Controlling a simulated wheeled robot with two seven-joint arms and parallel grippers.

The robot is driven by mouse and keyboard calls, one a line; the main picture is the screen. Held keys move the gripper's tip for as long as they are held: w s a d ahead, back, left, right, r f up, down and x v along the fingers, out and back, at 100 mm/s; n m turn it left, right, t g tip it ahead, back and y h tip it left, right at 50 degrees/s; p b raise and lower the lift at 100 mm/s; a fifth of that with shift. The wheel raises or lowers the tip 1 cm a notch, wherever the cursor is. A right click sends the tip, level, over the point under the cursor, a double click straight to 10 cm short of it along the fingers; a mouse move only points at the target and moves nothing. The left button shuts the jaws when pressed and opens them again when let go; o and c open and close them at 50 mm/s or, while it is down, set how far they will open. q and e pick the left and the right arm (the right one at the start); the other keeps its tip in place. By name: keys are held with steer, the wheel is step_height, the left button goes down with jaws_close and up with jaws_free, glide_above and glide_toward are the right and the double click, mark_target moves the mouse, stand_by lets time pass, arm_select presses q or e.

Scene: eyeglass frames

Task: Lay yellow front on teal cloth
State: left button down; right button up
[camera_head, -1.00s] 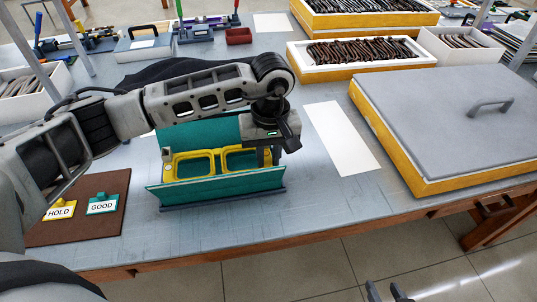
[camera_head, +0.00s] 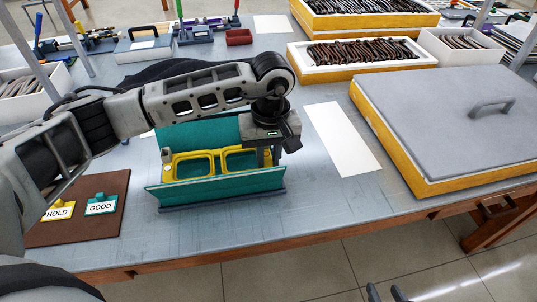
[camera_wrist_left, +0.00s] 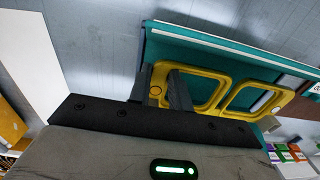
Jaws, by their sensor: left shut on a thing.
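The yellow front (camera_head: 217,161) is an eyeglass front with two rounded openings. It sits within a teal-lined holder, between its raised back and its front wall; the teal cloth (camera_head: 225,184) shows on that front wall and behind the openings. The front also shows in the wrist view (camera_wrist_left: 228,94). My left gripper (camera_head: 266,157) is shut on the right end of the front, and its fingers (camera_wrist_left: 168,90) cross that end in the wrist view. Whether the front touches the cloth beneath is hidden. My right gripper (camera_head: 385,293) shows only its fingertips, apart and empty, at the bottom edge.
A brown mat with a yellow HOLD tag (camera_head: 59,211) and a teal GOOD tag (camera_head: 101,205) lies to the left. A white sheet (camera_head: 342,138) and a large grey-lidded box (camera_head: 440,110) are to the right. The table in front of the holder is clear.

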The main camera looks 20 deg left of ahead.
arm_select(q)
steer(key=shift+f+b, duration=1.1)
steer(key=shift+f, duration=0.05)
stand_by(0.3)
steer(key=c, duration=1.2)
jaws_free()
steer(key=shift+r, duration=0.15)
steer(key=shift+r+p, duration=1.7)
steer(key=shift+r, duration=1.7)
steer(key=shift+w+d, duration=0.1)
steer(key=shift+d, duration=0.05)
